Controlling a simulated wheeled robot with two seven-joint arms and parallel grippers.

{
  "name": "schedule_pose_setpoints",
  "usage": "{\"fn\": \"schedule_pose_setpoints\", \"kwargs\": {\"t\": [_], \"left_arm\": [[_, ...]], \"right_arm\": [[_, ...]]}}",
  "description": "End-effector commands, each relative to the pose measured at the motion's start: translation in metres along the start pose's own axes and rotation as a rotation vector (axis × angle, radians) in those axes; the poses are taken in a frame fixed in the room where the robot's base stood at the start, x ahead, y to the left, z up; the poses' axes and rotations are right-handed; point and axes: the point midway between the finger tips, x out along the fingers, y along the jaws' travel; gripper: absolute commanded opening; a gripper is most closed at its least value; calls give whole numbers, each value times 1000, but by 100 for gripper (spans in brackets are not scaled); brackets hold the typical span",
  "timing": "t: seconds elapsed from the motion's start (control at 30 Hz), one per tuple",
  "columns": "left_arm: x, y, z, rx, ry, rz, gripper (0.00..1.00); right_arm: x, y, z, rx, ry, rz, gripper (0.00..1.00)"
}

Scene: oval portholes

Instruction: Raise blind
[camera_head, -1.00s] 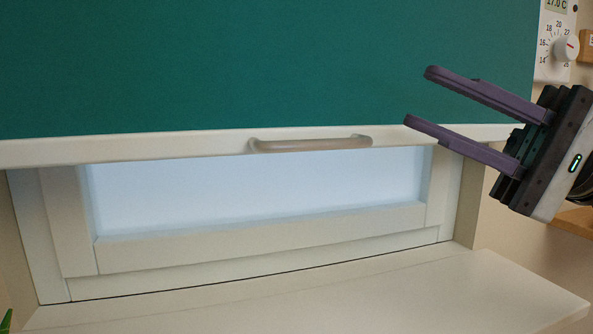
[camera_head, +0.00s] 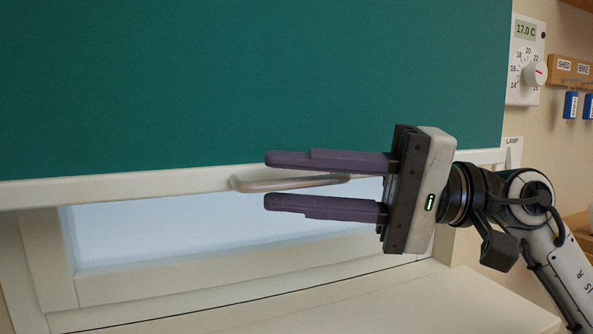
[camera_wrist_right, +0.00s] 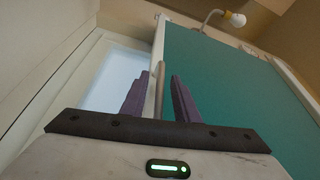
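The green blind (camera_head: 250,85) hangs over most of the window in the head view. Its pale bottom bar (camera_head: 120,187) carries a beige handle (camera_head: 255,185). My right gripper (camera_head: 267,181) is open, with one purple finger above the handle and one below it in the picture. The handle's right part lies between the fingers or behind them; contact cannot be told. In the right wrist view the handle (camera_wrist_right: 159,85) shows between the two open fingers (camera_wrist_right: 156,88), and the blind (camera_wrist_right: 225,85) lies to the right. My left gripper is not in view.
Below the bar are the bright window pane (camera_head: 160,232) and the white sill (camera_head: 400,305). To the right on the wall are a thermostat (camera_head: 526,60) and a key rack (camera_head: 568,70) with blue tags. A lamp (camera_wrist_right: 235,19) shows in the wrist view.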

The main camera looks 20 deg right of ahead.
Motion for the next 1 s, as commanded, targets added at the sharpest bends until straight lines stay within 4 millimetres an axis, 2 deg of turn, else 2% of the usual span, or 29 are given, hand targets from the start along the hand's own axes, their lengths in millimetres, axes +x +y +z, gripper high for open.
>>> {"fn": "schedule_pose_setpoints", "kwargs": {"t": [0.23, 0.4, 0.77, 0.87, 1.0], "left_arm": [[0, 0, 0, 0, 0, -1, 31], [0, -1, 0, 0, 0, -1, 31], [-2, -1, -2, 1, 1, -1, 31], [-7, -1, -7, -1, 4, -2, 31], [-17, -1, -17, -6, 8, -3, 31]], "right_arm": [[1, 0, 0, 0, -1, 0, 28], [1, 0, 0, 0, 0, 0, 0], [0, -6, -1, -1, 1, -1, 0], [0, -18, -3, -3, 2, -2, 0], [-1, -49, -8, -7, 9, -1, 0]]}}
